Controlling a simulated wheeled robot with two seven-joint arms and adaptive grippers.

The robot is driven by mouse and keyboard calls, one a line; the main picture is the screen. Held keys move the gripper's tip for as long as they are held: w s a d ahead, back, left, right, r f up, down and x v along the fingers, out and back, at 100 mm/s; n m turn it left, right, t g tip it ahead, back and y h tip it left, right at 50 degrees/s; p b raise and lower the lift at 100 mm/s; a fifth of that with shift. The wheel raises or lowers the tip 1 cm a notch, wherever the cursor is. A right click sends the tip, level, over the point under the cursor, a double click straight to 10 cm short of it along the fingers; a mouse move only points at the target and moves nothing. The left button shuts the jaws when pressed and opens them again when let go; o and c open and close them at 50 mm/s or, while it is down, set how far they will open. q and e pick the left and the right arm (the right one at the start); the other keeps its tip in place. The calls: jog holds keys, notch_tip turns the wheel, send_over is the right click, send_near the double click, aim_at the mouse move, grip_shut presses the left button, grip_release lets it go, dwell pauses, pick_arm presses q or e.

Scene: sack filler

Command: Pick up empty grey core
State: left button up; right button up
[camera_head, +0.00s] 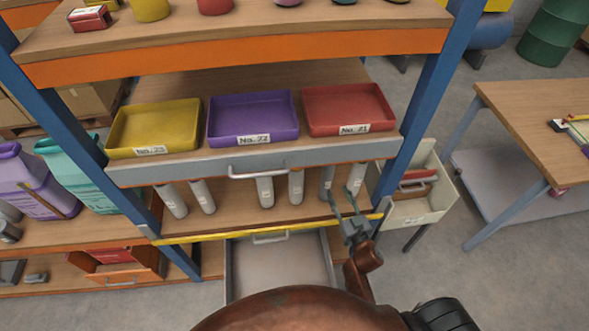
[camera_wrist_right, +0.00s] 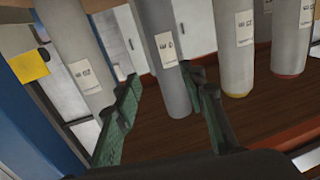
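Several grey cores with white labels stand in a row on the wooden shelf under the grey drawer. In the head view the two at the right end, one core (camera_head: 327,181) and another core (camera_head: 357,177), are closest to my right gripper (camera_head: 343,192). In the right wrist view my right gripper (camera_wrist_right: 164,76) is open, its two green fingers apart. A grey core (camera_wrist_right: 167,55) appears in the gap between them; I cannot tell whether either finger touches it. Another core (camera_wrist_right: 78,50) is to its left. My left gripper is not in view.
Above the cores, a grey drawer front (camera_head: 215,172) overhangs, with yellow (camera_head: 180,128), purple (camera_head: 251,133) and red (camera_head: 360,124) trays above. A yellow strip (camera_head: 215,236) edges the core shelf. A blue post (camera_head: 422,105) and white bin (camera_head: 425,207) stand close on the right.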

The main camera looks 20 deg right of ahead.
aim_at(330, 182)
jog(key=o, duration=0.4)
jog(key=w, duration=0.2)
jog(key=w+a, duration=0.1)
jog(key=shift+w+y, duration=0.3)
jog(key=shift+w, duration=0.1)
jog(key=shift+c, duration=0.2)
jog(key=shift+w+d+b, duration=0.15)
jog(key=shift+w+b, duration=0.15)
jog(key=shift+w, duration=2.5)
jog(key=shift+c, duration=0.3)
jog(key=c, duration=1.2)
jog(key=shift+o, duration=0.2)
